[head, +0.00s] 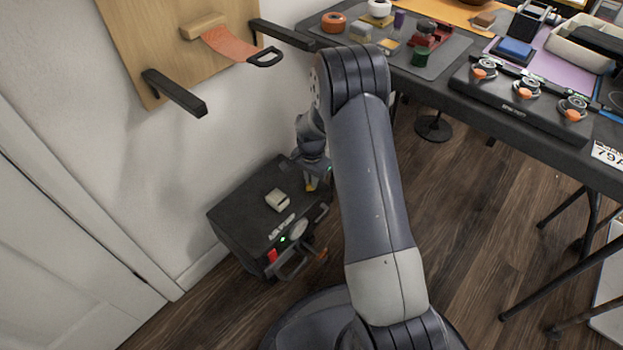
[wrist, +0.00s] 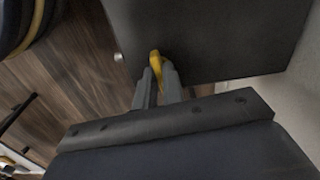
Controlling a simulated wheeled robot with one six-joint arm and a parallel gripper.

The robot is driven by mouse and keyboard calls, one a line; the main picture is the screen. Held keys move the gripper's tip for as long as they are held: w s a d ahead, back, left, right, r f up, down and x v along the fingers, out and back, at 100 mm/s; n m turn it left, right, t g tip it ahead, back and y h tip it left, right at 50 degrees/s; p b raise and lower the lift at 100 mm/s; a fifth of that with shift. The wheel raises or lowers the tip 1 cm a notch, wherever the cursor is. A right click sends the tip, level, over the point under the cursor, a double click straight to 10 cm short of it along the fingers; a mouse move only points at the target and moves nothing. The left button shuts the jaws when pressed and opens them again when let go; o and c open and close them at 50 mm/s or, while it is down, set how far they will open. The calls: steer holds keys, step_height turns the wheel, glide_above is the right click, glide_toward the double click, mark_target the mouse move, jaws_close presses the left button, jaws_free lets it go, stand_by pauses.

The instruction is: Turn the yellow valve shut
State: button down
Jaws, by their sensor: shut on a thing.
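The yellow valve (wrist: 154,58) is a small yellow handle at the edge of a black box, in the middle of the wrist view. My gripper (wrist: 157,75) is shut on the valve, with its two grey fingers on either side of it. In the head view a bit of yellow (head: 310,185) shows just below my gripper (head: 312,178), at the box's right side. The black box (head: 235,215) stands on the floor against the wall. The fingers cover the lower part of the valve, and how far it is turned I cannot tell.
A pale block (head: 278,200) lies on top of the box. A handle (head: 292,265) sticks out of its front. A wooden board (head: 150,40) with black arms hangs on the wall above. A table (head: 460,90) with tools stands at the right. The wooden floor (head: 200,318) in front is partly clear.

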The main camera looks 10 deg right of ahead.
steer(key=shift+m, duration=0.7)
steer(key=c, duration=1.5)
jaws_free()
step_height(320, 180, up, 11)
steer(key=p, duration=0.4)
steer(key=shift+f, duration=0.1)
